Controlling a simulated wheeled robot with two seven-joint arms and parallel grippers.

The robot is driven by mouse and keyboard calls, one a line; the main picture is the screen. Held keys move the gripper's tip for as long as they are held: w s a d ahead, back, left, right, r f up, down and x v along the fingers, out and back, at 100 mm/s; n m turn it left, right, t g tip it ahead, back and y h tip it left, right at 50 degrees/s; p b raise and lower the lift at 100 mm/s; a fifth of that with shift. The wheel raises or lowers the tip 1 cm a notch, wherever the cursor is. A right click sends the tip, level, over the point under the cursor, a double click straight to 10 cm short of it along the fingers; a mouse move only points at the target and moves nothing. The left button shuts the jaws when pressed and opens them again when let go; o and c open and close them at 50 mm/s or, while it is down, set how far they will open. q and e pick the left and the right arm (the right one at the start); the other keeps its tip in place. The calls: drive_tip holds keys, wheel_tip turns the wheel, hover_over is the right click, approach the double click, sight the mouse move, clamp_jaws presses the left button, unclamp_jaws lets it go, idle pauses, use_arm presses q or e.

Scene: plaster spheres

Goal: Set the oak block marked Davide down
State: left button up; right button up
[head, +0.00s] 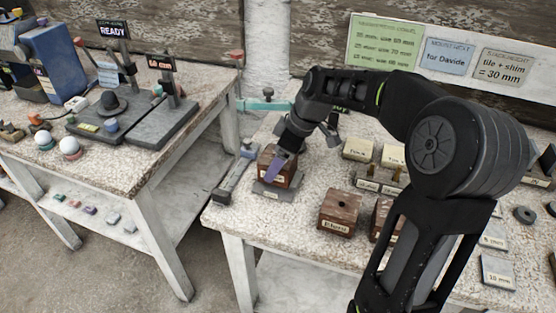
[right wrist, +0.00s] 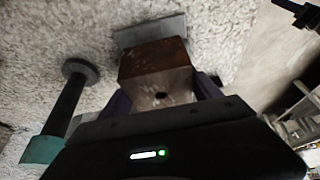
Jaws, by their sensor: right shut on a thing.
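My right gripper (head: 281,163) reaches down onto a brown wooden block (head: 268,173) on the near left part of the right table, its purple fingers closed on the block's sides. The block also shows between the fingers in the right wrist view (right wrist: 155,72), with a small round hole in its face. A grey plate (head: 270,191) lies under the block; it also shows beyond it in the right wrist view (right wrist: 150,30). I cannot tell whether block and plate touch. The block's label is too small to read. My left gripper is not in view.
Two more brown blocks (head: 338,212) stand to the right, one partly behind my arm. A stand with a teal arm (head: 262,106) rises behind the gripper. A grey bar (head: 229,184) lies to the left. The table's front edge is close. A blue sign (head: 446,58) reads "for Davide".

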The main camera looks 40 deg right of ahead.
drive_tip(key=shift+f+b, duration=1.05)
drive_tip(key=shift+f, duration=0.15)
drive_tip(key=o, duration=1.8)
drive_tip(key=shift+r+p, duration=1.35)
drive_tip(key=shift+r, duration=0.65)
